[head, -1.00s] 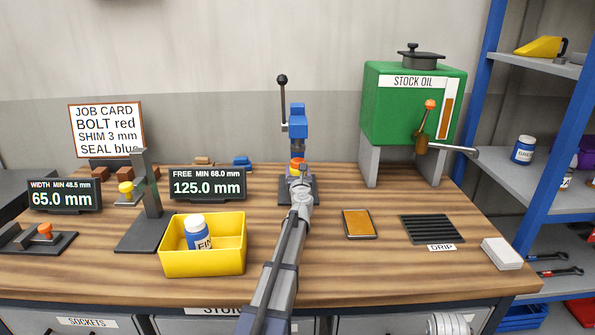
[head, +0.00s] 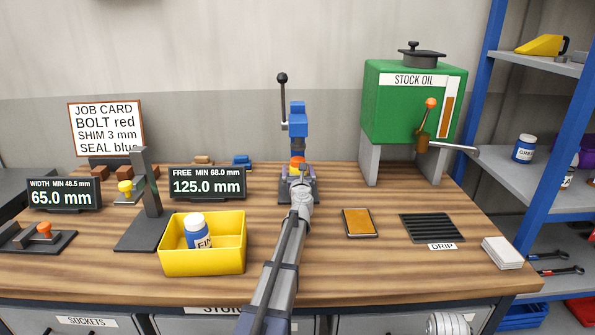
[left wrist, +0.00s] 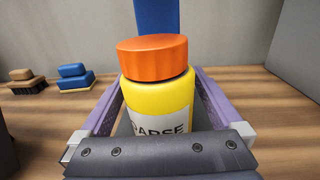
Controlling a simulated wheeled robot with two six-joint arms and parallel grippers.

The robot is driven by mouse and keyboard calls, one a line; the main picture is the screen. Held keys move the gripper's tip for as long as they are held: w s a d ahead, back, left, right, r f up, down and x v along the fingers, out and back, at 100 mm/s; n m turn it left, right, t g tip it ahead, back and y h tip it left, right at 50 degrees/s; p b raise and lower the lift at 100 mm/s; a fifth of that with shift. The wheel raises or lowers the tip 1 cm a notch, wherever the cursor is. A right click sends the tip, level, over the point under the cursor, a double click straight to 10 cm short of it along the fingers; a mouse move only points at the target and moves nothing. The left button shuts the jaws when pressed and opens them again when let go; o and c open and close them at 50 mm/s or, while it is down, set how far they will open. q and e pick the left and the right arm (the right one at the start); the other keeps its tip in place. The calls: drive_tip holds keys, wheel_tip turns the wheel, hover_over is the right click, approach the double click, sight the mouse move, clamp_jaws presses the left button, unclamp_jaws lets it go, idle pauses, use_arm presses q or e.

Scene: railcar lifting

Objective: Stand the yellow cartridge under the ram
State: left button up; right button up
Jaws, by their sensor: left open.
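The yellow cartridge (left wrist: 160,102) stands upright, with an orange cap and a label ending in "ARSE". In the head view its orange cap (head: 297,161) shows directly below the blue press ram (head: 297,147). My left gripper (left wrist: 158,85) is open, with its purple fingers on either side of the cartridge. In the head view the left gripper (head: 298,172) and its arm hide most of the cartridge and the press base. Part of the blue press (left wrist: 157,16) rises behind the cap in the left wrist view. My right gripper is out of view.
A yellow bin (head: 203,262) holding a blue bottle (head: 195,222) stands left of my arm. A framed amber pad (head: 359,222), a black drip grate (head: 432,228) and the green oil tank (head: 400,100) are to the right. Gauge displays (head: 207,187) stand left of the press.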

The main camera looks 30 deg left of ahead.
use_arm(q)
drive_tip(key=v, duration=0.8)
drive_tip(key=shift+w, duration=0.1)
